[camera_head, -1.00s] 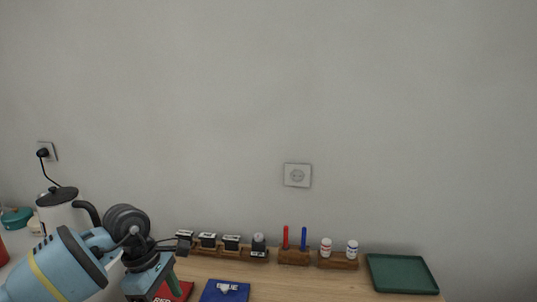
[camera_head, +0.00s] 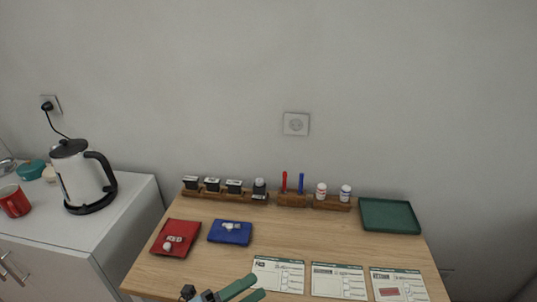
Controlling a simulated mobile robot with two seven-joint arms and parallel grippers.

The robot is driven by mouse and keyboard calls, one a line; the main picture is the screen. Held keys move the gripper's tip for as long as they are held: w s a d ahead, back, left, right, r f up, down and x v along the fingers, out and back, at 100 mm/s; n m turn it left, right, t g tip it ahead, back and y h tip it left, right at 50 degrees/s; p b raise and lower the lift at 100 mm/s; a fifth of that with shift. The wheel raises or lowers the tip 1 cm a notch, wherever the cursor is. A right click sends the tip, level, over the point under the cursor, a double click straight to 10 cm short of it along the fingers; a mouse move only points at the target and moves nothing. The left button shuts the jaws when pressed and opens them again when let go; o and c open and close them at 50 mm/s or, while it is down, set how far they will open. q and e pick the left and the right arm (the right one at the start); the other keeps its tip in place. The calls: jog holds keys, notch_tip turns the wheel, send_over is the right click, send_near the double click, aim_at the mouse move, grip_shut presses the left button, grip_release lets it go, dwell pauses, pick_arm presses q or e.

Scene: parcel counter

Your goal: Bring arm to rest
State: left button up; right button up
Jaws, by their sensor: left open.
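My left gripper (camera_head: 256,286) shows at the bottom edge of the head view, low over the front of the wooden table (camera_head: 190,268). Its two green fingers are apart, with nothing visible between them. Part of its dark body shows to the left of the fingers, and the rest of the arm is cut off below the picture. The gripper is just below the left paper form (camera_head: 279,273), whose lower left corner is close to the fingers. My right gripper is not in view.
Stamps, pens and small bottles stand in wooden racks along the back. A green tray (camera_head: 390,216) lies back right. More forms lie front right. A kettle (camera_head: 72,179) stands on the left cabinet.

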pick_arm(q)
jog(key=s+a+f+n+y+p, duration=0.1)
jog(key=s+a+f+n+y, duration=0.4)
jog(key=s+f+n, duration=0.2)
jog(key=s+a+f+n+g+y, duration=0.1)
jog(key=s+a+f+n+y, duration=0.4)
jog(key=s+n, duration=0.4)
jog(key=s+a+f+n+y+p, duration=0.1)
jog(key=s+a+f+n+y, duration=0.5)
jog(key=n, duration=0.6)
notch_tip(320, 180, down, 3)
jog(key=shift+s+f+n+p, duration=0.1)
jog(key=shift+s+n+p, duration=0.25)
jog(key=shift+s, duration=0.65)
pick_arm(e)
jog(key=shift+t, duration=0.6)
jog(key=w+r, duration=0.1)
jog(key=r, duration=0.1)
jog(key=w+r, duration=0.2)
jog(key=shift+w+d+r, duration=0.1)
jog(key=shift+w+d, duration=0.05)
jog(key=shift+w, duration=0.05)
pick_arm(q)
jog(key=shift+a, duration=0.1)
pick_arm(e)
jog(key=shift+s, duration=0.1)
